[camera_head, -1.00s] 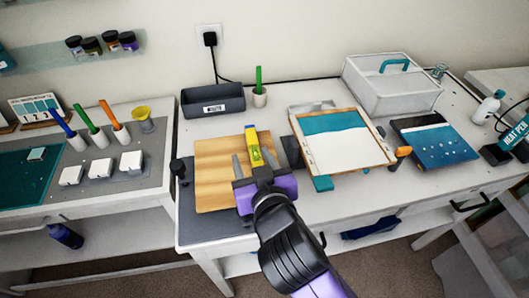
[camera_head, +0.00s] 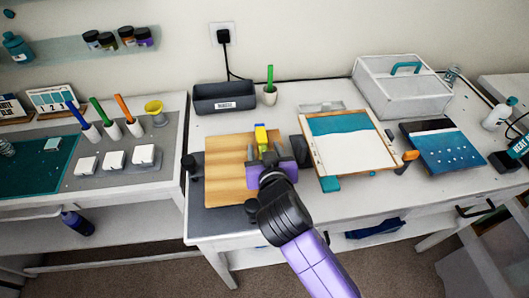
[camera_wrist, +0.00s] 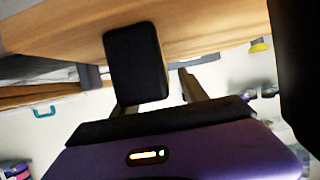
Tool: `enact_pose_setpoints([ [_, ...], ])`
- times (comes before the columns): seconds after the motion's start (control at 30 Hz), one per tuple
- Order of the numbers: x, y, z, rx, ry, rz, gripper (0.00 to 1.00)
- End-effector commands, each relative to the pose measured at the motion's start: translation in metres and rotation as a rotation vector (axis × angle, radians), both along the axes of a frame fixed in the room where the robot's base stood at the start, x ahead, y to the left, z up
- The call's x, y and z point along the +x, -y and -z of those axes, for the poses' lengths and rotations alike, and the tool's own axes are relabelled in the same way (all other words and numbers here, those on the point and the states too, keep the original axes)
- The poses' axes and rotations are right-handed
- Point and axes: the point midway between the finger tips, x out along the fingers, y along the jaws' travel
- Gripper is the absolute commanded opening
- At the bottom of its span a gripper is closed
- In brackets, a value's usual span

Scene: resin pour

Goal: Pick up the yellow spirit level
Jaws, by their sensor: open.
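The yellow spirit level (camera_head: 261,134) lies on the wooden board (camera_head: 225,170) on the middle table, pointing away from me. Its far end shows in the head view; its near part is hidden by my gripper. My gripper (camera_head: 265,153) is open, with its fingers over the board at the level, one on each side of it. I cannot tell whether they touch it. In the wrist view a dark finger pad and the board's wooden underside or edge (camera_wrist: 220,28) show; I cannot make out the level there.
A dark bin (camera_head: 222,98) and a green pen in a white cup (camera_head: 270,95) stand behind. A black knob-topped item (camera_head: 190,166) stands at the board's left edge.

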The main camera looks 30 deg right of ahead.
Motion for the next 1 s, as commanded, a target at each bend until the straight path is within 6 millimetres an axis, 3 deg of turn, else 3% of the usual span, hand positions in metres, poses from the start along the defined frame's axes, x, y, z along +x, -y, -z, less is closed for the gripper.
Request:
enact_pose_setpoints([
  [0.17,0.000,0.000,0.000,0.000,0.000,0.000,0.49],
  [0.4,0.000,0.000,0.000,0.000,0.000,0.000,0.02],
  [0.43,0.000,0.000,0.000,0.000,0.000,0.000,0.00],
  [0.8,0.000,0.000,-0.002,0.000,0.002,0.000,0.00],
  [1.0,0.001,0.000,-0.017,0.000,0.005,0.002,0.00],
])
